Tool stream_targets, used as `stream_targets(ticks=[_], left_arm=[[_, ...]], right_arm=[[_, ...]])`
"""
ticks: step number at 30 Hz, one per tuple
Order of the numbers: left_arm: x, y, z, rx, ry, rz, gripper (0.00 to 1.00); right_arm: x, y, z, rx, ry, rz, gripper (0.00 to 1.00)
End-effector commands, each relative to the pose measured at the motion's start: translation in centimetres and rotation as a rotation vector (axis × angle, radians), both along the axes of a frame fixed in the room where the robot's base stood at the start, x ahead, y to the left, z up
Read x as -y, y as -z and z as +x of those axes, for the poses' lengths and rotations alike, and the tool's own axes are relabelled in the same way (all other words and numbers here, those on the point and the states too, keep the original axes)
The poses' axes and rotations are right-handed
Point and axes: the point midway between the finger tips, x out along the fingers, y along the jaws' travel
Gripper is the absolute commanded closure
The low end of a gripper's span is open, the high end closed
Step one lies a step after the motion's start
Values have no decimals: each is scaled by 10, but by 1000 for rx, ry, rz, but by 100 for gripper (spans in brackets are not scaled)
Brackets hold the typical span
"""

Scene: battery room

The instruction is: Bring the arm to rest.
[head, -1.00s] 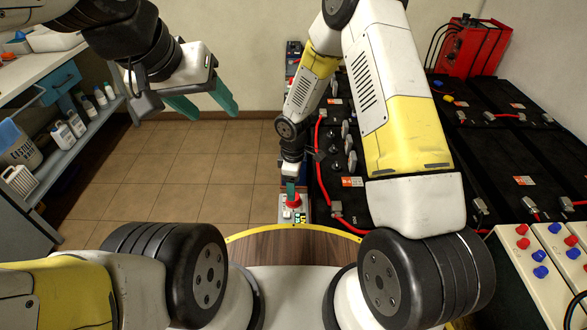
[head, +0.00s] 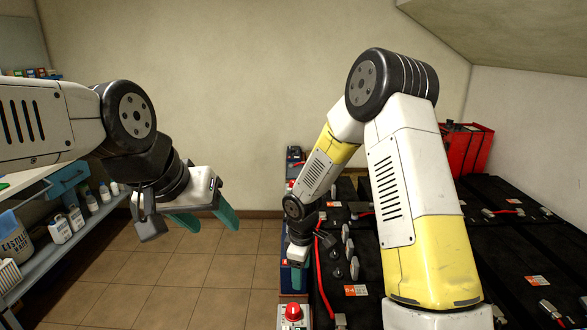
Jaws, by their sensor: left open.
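My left gripper (head: 205,219) hangs in free air at the left, over the tiled floor. Its two teal fingers are apart and nothing is between them. My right arm reaches down the middle of the head view, and my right gripper (head: 298,274) is small and partly hidden at its end. Its teal finger shows just above and behind a red button (head: 293,310) on a light box. A gap shows between the fingertip and the button, and I cannot tell how the jaws stand.
Black batteries (head: 500,240) with red cables fill the right side, below my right arm. A red charger (head: 463,148) stands behind them. A shelf unit (head: 75,232) with bottles and jugs is at the left. The tiled floor (head: 190,275) between is clear.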

Motion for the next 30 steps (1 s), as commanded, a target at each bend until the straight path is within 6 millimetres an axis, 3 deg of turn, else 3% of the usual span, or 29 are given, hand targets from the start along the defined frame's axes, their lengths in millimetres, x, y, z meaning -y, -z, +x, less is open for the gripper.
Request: stream_targets(ticks=[1,6,11,15,22,27,30], left_arm=[[0,0,0,0,0,0,43],[0,0,0,0,0,0,43],[0,0,0,0,0,0,43],[0,0,0,0,0,0,43],[0,0,0,0,0,0,43],[0,0,0,0,0,0,43],[0,0,0,0,0,0,43]], right_arm=[[11,-31,3,34,62,8,36],[46,-115,-10,111,288,51,36],[74,-182,-39,173,495,116,36],[94,-231,-73,219,669,194,36],[115,-287,-139,275,927,361,36],[120,-307,-180,290,1060,477,36],[120,-312,-194,293,1103,522,36]])
